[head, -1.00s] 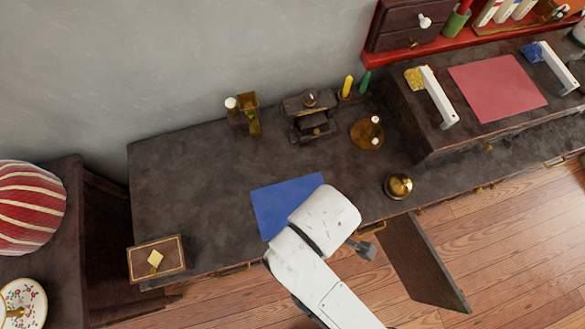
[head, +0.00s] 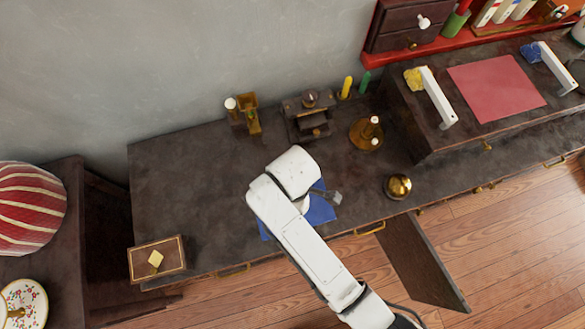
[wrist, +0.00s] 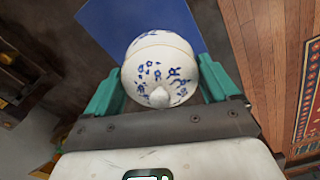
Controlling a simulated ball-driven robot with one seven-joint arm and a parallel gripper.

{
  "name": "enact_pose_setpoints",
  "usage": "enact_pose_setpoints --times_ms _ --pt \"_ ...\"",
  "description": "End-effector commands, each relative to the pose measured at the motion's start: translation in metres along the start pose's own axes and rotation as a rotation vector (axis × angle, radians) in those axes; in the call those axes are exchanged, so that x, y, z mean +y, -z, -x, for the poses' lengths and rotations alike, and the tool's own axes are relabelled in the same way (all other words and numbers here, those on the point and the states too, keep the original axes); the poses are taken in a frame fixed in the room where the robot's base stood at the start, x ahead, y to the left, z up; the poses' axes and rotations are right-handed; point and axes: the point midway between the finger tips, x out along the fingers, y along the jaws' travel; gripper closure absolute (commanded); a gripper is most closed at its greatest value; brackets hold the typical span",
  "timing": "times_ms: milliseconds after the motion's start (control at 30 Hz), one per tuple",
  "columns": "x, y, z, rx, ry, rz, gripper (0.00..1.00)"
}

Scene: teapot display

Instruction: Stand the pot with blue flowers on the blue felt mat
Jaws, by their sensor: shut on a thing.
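The white pot with blue flowers (wrist: 160,70) is between the two green fingers of my gripper (wrist: 158,84) in the wrist view, seen from its lidded top. My gripper is shut on it. The blue felt mat (wrist: 112,18) shows behind the pot there, at the top of the picture. In the head view the mat (head: 322,213) lies near the table's front edge, partly covered by my arm. My arm hides most of the gripper and pot in that view. I cannot tell whether the pot touches the mat.
A brass bell (head: 397,186) stands right of the mat, and a wooden box (head: 156,259) lies at the table's left front. A round brown stand (head: 367,133) and a dark stand (head: 308,115) are at the back. The table's left part (head: 185,190) is clear.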

Motion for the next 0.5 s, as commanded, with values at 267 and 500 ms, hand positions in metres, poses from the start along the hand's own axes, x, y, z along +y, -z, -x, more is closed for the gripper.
enact_pose_setpoints --times_ms 267,500 --pt "0.011 0.005 -0.019 -0.001 0.001 -0.001 0.50" --pt "0.011 0.004 -0.043 0.000 -0.001 -0.001 0.50"
